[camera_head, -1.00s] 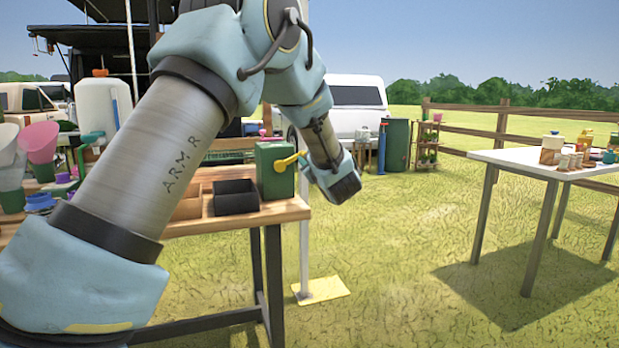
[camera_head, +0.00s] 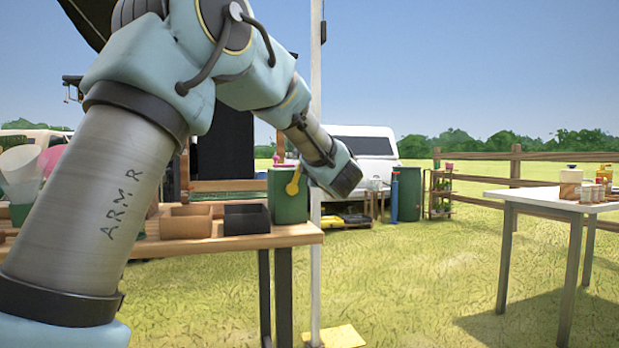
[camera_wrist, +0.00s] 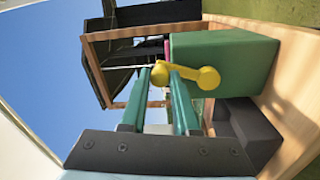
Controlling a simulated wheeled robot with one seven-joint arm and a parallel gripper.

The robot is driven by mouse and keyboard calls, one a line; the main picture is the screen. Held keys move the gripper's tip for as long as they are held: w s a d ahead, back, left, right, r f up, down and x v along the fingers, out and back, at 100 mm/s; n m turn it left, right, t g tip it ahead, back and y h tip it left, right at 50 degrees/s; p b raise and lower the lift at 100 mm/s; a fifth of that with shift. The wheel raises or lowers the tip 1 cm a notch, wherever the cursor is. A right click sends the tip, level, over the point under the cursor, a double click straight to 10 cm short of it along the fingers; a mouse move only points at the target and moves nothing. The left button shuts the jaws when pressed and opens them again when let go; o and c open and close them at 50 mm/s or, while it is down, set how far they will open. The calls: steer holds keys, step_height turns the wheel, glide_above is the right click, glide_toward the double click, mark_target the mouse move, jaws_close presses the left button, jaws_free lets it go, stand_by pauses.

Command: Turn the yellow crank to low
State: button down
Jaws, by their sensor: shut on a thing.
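The yellow crank (camera_head: 293,182) is on the front of a green box (camera_head: 286,208) at the right end of the wooden table. In the head view its arm points nearly upward. In the wrist view, the crank (camera_wrist: 208,77) shows its round hub against the green box (camera_wrist: 225,62) and its knob at the fingertips. My gripper (camera_wrist: 168,76) is shut on the crank's knob, with its two green fingers on either side. In the head view my gripper's fingertips cannot be made out. Any low mark is not visible.
A black bin (camera_head: 247,220) and a wooden bin (camera_head: 187,222) sit left of the green box on the wooden table (camera_head: 215,245). A white pole (camera_head: 316,270) stands just right of it. A white table (camera_head: 540,198) with jars is farther right, with open grass between.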

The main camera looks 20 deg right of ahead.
steer(key=shift+a+r+n, duration=0.1)
steer(key=shift+a+n, duration=0.1)
steer(key=shift+n, duration=0.1)
steer(key=c, duration=0.7)
jaws_free()
steer(key=shift+o, duration=0.2)
steer(key=s+a, duration=0.1)
steer(key=s, duration=0.9)
steer(key=shift+s+a+f, duration=0.15)
steer(key=shift+s+f, duration=0.2)
steer(key=shift+s, duration=0.05)
